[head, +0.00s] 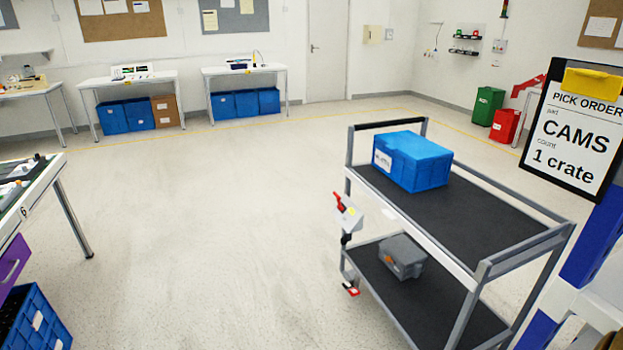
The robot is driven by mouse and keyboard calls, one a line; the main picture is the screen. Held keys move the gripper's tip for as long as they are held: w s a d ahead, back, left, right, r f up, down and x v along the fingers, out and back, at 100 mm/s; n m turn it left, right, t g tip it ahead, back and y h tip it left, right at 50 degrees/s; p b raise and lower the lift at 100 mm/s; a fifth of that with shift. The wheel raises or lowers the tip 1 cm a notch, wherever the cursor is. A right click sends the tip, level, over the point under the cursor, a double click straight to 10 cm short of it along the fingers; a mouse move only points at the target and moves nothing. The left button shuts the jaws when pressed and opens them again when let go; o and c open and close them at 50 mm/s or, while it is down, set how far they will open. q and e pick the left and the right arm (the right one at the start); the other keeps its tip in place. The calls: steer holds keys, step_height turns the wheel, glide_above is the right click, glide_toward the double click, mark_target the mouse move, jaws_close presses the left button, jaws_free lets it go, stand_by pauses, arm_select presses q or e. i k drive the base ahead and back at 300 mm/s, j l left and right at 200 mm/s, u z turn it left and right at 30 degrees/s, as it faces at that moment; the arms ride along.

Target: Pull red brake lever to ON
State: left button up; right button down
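A red lever (338,201) sticks up and to the left from a small light-grey housing (350,214) on the near-left side of a two-deck cart (455,205). The lever's markings are too small to read, so I cannot tell its setting. A small red part (352,291) shows low by the cart's wheel. Neither of my grippers is in view.
A blue crate (425,165) stands on the cart's upper deck and a grey box (401,257) on the lower one. A sign (573,135) is at right. A table (45,192) and blue bin (38,308) are at left. The floor left of the cart is clear.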

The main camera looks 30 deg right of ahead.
mark_target(337, 197)
steer(key=i+l+u, duration=0.1)
steer(key=i+l, duration=0.95)
steer(key=i+l+u, duration=0.15)
steer(key=i+l, duration=0.9)
